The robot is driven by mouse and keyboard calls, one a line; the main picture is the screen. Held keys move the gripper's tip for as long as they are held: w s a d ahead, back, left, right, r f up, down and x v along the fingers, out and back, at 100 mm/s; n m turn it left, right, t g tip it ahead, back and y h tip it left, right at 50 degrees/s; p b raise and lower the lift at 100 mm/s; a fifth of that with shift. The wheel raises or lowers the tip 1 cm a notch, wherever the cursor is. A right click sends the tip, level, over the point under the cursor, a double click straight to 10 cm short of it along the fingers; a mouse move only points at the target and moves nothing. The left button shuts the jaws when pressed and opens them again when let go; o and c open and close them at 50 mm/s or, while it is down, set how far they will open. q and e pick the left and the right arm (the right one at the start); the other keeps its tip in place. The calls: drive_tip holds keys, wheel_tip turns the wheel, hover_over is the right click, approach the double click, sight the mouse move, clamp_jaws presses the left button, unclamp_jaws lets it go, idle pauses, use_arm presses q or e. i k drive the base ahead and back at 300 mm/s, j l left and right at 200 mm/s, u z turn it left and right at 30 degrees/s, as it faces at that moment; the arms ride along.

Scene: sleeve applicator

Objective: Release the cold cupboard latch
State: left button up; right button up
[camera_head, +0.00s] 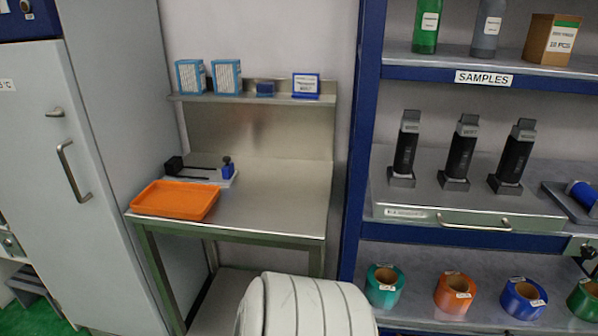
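The tall grey-white cold cupboard (30,140) stands at the left, its door shut as far as I can see. A label ending in "°C" is cut off at the left edge. A small metal latch lever (54,112) sits near the door's right edge. Below it is a longer, slanted metal pull handle (73,170). Neither of my grippers is in view.
A steel bench (270,210) beside the cupboard holds an orange tray (176,200) and a small device (205,169). Blue shelving (360,130) at the right carries bottles, black holders and tape rolls. A white ribbed part, probably mine, shows at the bottom.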

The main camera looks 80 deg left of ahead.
sight(58, 112)
drive_tip(key=u, duration=4.3)
